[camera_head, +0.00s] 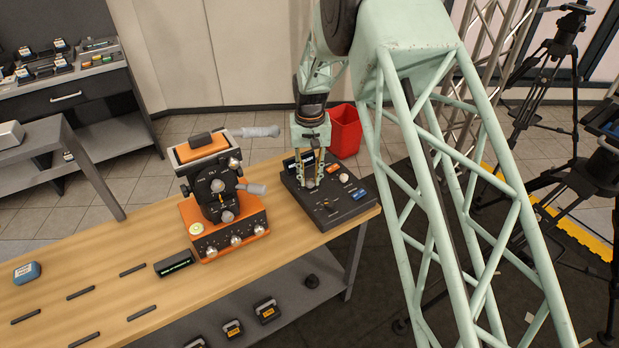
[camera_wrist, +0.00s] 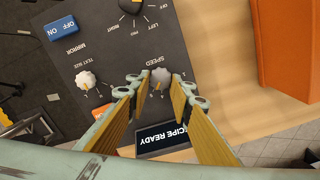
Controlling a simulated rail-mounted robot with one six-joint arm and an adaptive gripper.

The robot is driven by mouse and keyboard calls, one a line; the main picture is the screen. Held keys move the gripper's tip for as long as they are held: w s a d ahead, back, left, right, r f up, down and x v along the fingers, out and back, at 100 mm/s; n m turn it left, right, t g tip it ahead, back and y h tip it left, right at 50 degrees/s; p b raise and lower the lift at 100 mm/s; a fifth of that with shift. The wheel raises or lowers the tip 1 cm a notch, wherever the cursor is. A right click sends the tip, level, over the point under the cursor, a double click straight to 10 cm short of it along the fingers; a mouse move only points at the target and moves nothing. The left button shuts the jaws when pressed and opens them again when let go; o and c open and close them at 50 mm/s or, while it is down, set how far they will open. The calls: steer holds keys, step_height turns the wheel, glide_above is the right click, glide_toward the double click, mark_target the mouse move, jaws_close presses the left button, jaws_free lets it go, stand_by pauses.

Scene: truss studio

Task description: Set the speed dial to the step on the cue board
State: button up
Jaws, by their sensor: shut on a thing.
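The dark control panel (camera_head: 349,211) sits at the right end of the wooden table. My gripper (camera_head: 311,184) points down over its back left part. In the wrist view the grey speed dial (camera_wrist: 160,75), labelled SPEED, lies between the fingertips of my gripper (camera_wrist: 157,86), which is shut on it. The dial's pointer and step marks are too small to read. A small black board (camera_head: 175,263) with green lettering stands on the table beside the orange device; I cannot read its lettering or tell whether it is the cue board.
An orange device (camera_head: 225,225) with a camera-like head stands left of the panel. A red bin (camera_head: 346,130) is behind.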

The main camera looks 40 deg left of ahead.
mark_target(311, 181)
steer(key=m, duration=0.6)
steer(key=shift+d, duration=0.1)
steer(key=shift+m, duration=0.3)
stand_by(0.3)
steer(key=o, duration=0.8)
steer(key=shift+o, duration=0.2)
step_height(311, 181, up, 12)
stand_by(0.4)
steer(key=shift+w, duration=0.1)
stand_by(0.5)
